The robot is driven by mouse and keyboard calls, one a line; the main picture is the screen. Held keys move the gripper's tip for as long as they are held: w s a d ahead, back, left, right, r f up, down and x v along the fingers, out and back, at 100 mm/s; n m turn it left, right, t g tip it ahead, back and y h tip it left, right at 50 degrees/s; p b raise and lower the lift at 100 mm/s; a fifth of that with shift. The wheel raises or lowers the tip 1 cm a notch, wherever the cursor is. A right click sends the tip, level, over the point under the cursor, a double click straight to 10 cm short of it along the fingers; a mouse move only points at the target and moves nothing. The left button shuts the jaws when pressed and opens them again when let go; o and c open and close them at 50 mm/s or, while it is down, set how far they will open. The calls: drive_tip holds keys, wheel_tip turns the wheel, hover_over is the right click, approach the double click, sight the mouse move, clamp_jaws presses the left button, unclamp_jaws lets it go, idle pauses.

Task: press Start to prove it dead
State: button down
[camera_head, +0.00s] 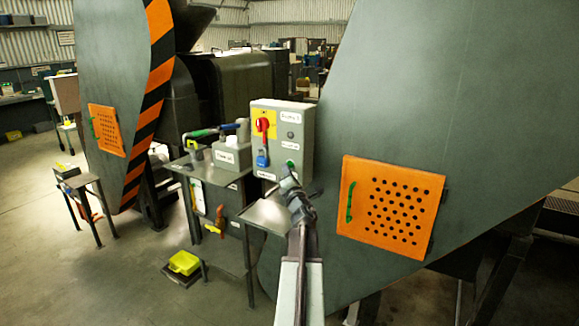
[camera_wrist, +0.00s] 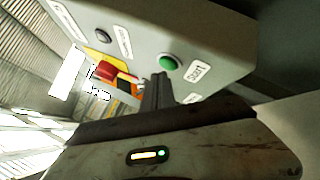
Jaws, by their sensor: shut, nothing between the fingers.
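The grey control box (camera_head: 280,138) stands beside the big green guard. Its green Start button (camera_head: 291,163) shows just above my gripper (camera_head: 287,176). In the wrist view, the green button (camera_wrist: 168,63) is next to a white Start label (camera_wrist: 199,72). My gripper (camera_wrist: 157,84) is shut and empty, with its tips just below the button in that view; I cannot tell whether they touch it. A red rotary switch (camera_head: 263,126) sits on a yellow plate on the box, with a blue padlock (camera_head: 262,160) hanging below it. A dark round fitting (camera_wrist: 103,35) is also on the box face.
An orange perforated hatch (camera_head: 387,208) with a green handle is on the guard to the right. A metal bench (camera_head: 217,172) with a small grey box (camera_head: 232,155) stands left of my arm. A yellow container (camera_head: 184,262) is low down by the bench. Open floor lies at the left.

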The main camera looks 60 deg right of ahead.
drive_tip(key=a, duration=0.6)
idle(0.3)
idle(0.5)
